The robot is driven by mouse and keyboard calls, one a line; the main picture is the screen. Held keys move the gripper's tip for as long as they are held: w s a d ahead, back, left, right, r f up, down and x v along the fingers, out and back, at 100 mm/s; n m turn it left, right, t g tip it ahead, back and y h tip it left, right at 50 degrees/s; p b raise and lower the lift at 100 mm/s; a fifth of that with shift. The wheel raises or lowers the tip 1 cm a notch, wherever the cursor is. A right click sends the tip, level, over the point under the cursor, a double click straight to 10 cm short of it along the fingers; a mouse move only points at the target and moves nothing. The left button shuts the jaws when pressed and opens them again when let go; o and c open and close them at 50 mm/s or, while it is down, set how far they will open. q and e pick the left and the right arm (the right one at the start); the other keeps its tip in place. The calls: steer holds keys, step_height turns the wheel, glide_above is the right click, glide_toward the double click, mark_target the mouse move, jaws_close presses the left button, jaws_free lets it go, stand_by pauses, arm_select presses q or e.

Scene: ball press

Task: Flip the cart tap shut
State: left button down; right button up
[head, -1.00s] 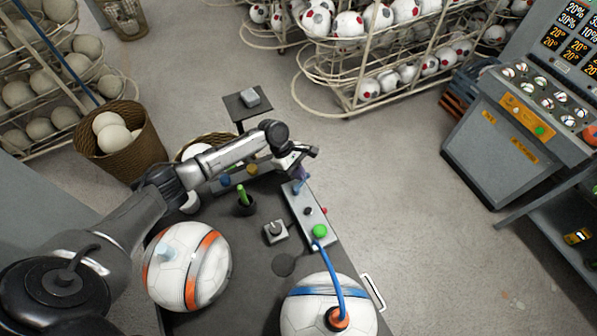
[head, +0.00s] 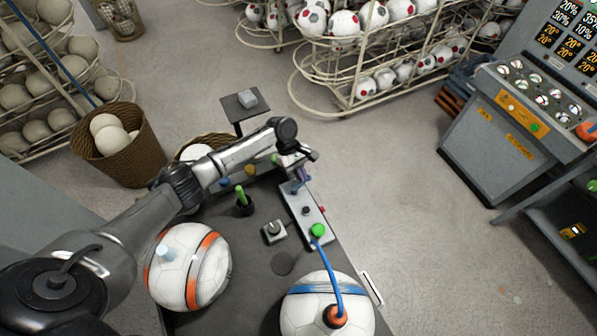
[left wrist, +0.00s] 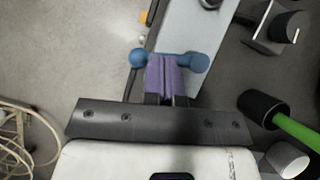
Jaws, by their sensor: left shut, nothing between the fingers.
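A blue bar with rounded ends, which looks like the tap handle (left wrist: 199,62), lies across the far end of a light grey panel (head: 312,217) on the cart. It also shows as a small blue spot in the head view (head: 295,187). My left gripper (head: 302,174) is shut and empty, pointing down at the panel's far end. In the left wrist view its purple fingers (left wrist: 166,78) are together and overlap the middle of the blue bar. Whether they touch it I cannot tell. The base of the tap is hidden. My right gripper is not in view.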

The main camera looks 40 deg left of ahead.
arm_select(q)
steer(key=shift+d+r+m+g+p, duration=0.1)
steer(key=shift+d+m+g+p, duration=0.25)
steer(key=shift+m, duration=0.25)
steer(key=shift+d+p, duration=0.15)
steer(key=shift+p, duration=0.35)
steer(key=shift+s+a+p, duration=0.35)
steer(key=shift+a+p, duration=0.25)
steer(key=shift+a, duration=0.1)
steer(key=shift+a+r+p, duration=0.2)
steer(key=shift+r+p, duration=0.15)
steer(key=shift+p, duration=0.05)
steer(key=p+v, duration=0.2)
steer(key=shift+w+r, duration=0.2)
steer(key=shift+r, duration=0.15)
steer(key=b+v, duration=0.2)
steer(key=v, duration=0.8)
steer(key=shift+w, duration=0.15)
